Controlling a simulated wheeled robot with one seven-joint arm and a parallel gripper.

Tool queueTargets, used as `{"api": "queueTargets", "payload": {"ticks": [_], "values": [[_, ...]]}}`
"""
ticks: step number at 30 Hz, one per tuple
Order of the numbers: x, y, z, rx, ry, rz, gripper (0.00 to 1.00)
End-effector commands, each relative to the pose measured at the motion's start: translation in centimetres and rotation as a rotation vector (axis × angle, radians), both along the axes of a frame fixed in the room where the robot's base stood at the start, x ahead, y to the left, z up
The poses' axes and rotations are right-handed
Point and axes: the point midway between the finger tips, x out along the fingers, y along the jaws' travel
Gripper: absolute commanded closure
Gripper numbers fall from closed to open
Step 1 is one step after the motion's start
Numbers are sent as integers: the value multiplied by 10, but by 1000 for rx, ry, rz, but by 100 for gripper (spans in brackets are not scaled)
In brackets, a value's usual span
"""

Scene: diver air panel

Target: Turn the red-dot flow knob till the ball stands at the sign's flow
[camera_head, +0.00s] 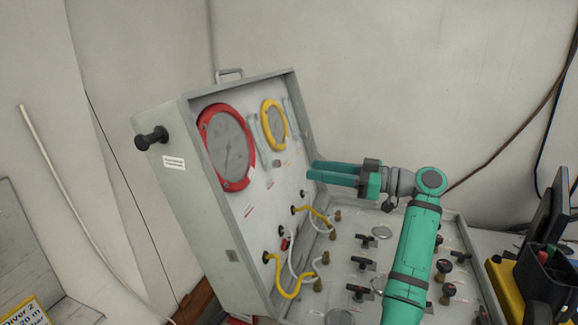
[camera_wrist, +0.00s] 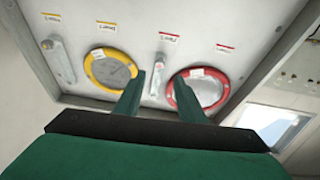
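The air panel stands upright in the open case lid. A slim flow tube (camera_wrist: 156,78) with a red-edged label (camera_wrist: 168,39) lies between the red gauge (camera_wrist: 200,90) and the yellow gauge (camera_wrist: 110,68) in the wrist view. The tube shows in the head view (camera_head: 254,140) right of the red gauge. My gripper (camera_head: 314,170) is open and empty, apart from the panel, its fingers pointing at it. In the wrist view my gripper (camera_wrist: 158,100) has its fingertips either side of the tube.
A second flow tube (camera_wrist: 65,62) has a yellow-edged label. Yellow hoses (camera_head: 293,283) and several black valve handles (camera_head: 362,263) crowd the lower panel. A black knob (camera_head: 151,138) sticks out of the lid's side. A black bin (camera_head: 548,272) stands at right.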

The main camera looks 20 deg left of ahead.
Motion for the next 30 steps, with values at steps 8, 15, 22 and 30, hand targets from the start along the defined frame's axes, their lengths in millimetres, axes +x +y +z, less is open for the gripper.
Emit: {"api": "queueTargets", "payload": {"ticks": [8, 15, 22, 30], "values": [[2, 50, 0, 0, 1, 2, 64], [4, 84, 0, 0, 2, 0, 64], [5, 97, 0, -1, 2, -1, 64], [5, 97, 0, 0, 2, -2, 66]]}}
